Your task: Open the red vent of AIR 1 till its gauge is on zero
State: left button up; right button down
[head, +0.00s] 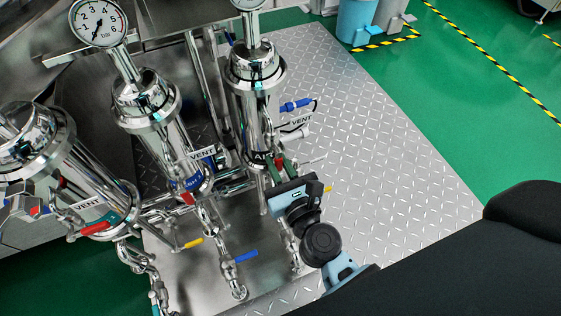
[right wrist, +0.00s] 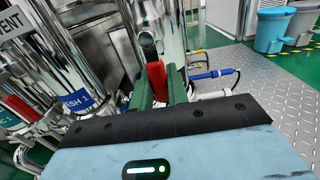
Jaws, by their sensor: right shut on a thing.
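Three chrome housings stand in a row. The right housing (head: 252,105) has a VENT tag and a dark green label (head: 262,158) whose text I cannot read. Its red vent handle (head: 279,162) shows also in the right wrist view (right wrist: 157,80), upright between the green fingers. My right gripper (head: 287,171) is shut on this handle; it also shows in the right wrist view (right wrist: 162,88). The gauge (head: 248,4) above this housing is cut off at the top edge, so its reading is hidden. My left gripper is not in view.
The middle housing (head: 160,125) carries a readable gauge (head: 98,22) and a blue label, partly read as "ESH 1" (right wrist: 78,101). The left housing (head: 85,170) has another red handle (head: 92,229). Blue-handled valves and pipes crowd below. Tread-plate floor (head: 375,140) is free at right.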

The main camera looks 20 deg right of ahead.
dwell(0.5)
jog(key=c, duration=1.4)
grip_release()
jog(key=shift+o, duration=0.2)
jog(key=s+b, duration=0.1)
jog(key=s, duration=0.6)
jog(key=shift+s+b, duration=0.35)
jog(key=shift+s, duration=0.05)
